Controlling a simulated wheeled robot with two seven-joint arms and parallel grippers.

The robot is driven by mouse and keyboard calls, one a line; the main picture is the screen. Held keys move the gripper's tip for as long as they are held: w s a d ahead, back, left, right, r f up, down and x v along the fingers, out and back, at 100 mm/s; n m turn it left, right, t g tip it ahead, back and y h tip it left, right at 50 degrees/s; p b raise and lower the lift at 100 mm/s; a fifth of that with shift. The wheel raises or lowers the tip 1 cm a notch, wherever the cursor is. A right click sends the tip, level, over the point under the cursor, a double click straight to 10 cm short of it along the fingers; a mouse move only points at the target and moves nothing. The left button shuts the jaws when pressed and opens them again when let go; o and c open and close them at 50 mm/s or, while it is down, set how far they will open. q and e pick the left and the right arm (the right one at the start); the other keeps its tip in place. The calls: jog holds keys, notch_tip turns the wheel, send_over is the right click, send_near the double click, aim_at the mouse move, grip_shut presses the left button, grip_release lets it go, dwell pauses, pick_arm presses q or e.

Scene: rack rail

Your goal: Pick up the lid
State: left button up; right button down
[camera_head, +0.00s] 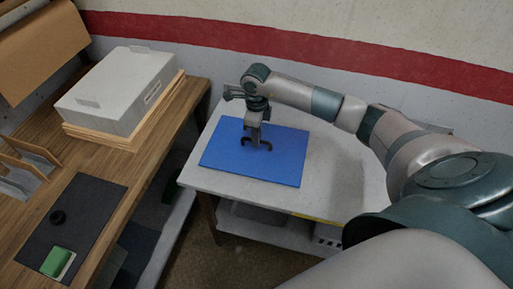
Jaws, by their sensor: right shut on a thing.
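The lid appears to be the flat blue panel (225,155), which lies level on or just over the white table at centre; I cannot tell whether there is a gap under it. A small dark curved piece, seemingly its handle, shows near its middle. My right gripper (257,142) points down over the panel's middle and is shut on this dark piece, which the fingers partly hide. My right arm reaches in from the right. My left gripper is not in view.
The white table (333,190) has bare room right of the panel. A wall stands behind.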

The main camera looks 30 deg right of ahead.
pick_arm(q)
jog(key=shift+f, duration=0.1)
pick_arm(e)
jog(key=shift+r, duration=0.15)
notch_tip(320, 180, up, 4)
jog(key=shift+w+f+b, duration=0.1)
jog(key=shift+f+b, duration=0.15)
jog(key=shift+b, duration=1)
pick_arm(q)
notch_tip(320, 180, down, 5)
jog(key=b, duration=0.3)
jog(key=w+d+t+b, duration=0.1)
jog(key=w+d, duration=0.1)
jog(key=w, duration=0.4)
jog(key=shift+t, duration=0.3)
pick_arm(e)
jog(key=s+d+r, duration=0.7)
jog(key=s, duration=0.2)
jog(key=shift+s, duration=0.3)
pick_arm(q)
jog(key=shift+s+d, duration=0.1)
pick_arm(e)
jog(key=shift+a+r, duration=0.1)
jog(key=shift+a, duration=0.05)
